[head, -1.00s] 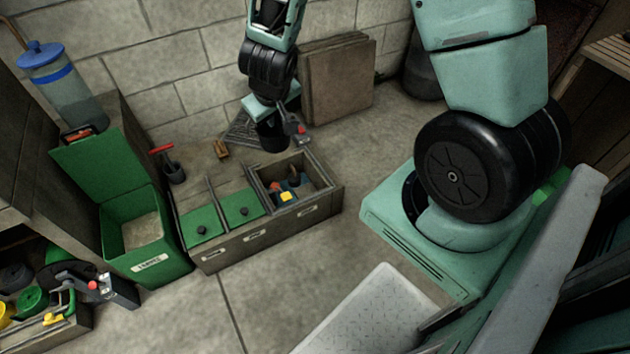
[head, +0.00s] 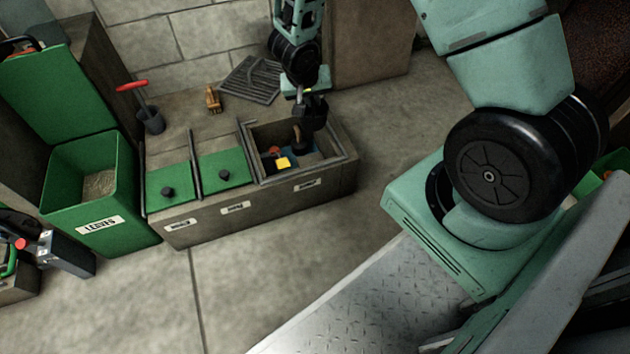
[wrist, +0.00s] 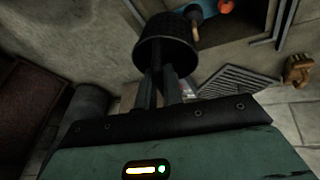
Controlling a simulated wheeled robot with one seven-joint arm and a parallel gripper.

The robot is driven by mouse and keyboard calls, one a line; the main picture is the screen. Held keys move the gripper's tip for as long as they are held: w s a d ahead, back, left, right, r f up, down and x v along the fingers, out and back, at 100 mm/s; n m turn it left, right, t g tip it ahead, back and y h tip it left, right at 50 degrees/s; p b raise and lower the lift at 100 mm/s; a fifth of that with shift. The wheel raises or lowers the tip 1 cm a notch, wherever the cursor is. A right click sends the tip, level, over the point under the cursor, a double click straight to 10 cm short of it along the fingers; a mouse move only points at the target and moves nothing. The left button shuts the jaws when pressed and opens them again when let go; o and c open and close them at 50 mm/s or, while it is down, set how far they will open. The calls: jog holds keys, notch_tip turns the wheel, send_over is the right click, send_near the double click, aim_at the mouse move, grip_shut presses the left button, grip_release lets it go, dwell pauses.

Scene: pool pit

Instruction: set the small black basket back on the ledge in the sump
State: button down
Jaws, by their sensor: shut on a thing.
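The small black basket (head: 313,112) is held up at the back right edge of the sump (head: 347,160), the open compartment at the right end of the low stone box. My gripper (head: 303,94) is shut on the basket. In the wrist view, the fingers (wrist: 164,88) meet the near side of the basket (wrist: 166,42), a dark round mesh cup. The sump rim (wrist: 235,50) passes beside and beyond it there. The ledge is not clearly visible; I cannot tell whether the basket touches anything.
A dark grate (head: 252,80) and a small tan object (head: 213,99) lie behind. A green bin (head: 98,222) stands left; floor in front is clear.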

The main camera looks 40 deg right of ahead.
jog(key=shift+m, duration=0.4)
jog(key=b+x, duration=0.1)
jog(key=x, duration=0.2)
jog(key=a+b+x, duration=0.1)
jog(key=x, duration=0.1)
jog(key=shift+s+f+b, duration=0.2)
jog(key=shift+f+b, duration=0.1)
jog(key=shift+f, duration=0.15)
notch_tip(320, 180, down, 17)
jog(key=b, duration=0.7)
jog(key=shift+f+b, duration=0.25)
jog(key=shift+b, duration=0.3)
jog(key=c, duration=1.5)
grip_release()
jog(key=shift+r, duration=0.1)
